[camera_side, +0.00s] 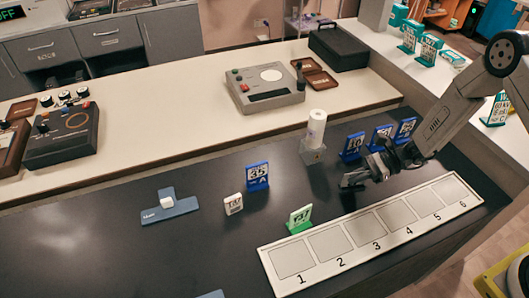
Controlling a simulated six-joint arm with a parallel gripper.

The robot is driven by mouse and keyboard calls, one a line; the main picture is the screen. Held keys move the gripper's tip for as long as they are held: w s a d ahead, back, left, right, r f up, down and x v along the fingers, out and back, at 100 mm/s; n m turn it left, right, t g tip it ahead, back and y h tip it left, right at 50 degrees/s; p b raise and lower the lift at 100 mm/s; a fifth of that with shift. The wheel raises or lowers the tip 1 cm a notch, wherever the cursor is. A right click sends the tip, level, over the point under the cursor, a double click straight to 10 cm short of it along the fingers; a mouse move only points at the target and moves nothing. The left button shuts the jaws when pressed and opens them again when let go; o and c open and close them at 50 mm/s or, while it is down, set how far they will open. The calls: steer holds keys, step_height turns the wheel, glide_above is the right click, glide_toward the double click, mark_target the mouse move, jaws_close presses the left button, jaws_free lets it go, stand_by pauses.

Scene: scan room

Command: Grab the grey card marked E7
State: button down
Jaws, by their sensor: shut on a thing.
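My gripper (354,180) is low over the dark table, behind the numbered strip near slots 3 and 4. It is shut on a small dark grey thing that I cannot tell apart from the fingers, and I can read no mark on it. A pale grey-white card (233,204) stands on the table well to the left, apart from my gripper. Its mark is too small to read surely, so I cannot tell which card is E7.
A blue card (257,176) and a green card (299,219) stand left of my gripper. Several blue cards (381,136) stand close behind it. A white roll on a holder (314,135) stands behind. The numbered strip (368,232) lies in front, its slots empty.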

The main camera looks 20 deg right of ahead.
steer(key=s+d+r, duration=0.1)
steer(key=s+r, duration=1)
steer(key=s, duration=0.3)
steer(key=shift+d+r, duration=0.2)
steer(key=shift+d, duration=0.1)
steer(key=shift+w, duration=0.1)
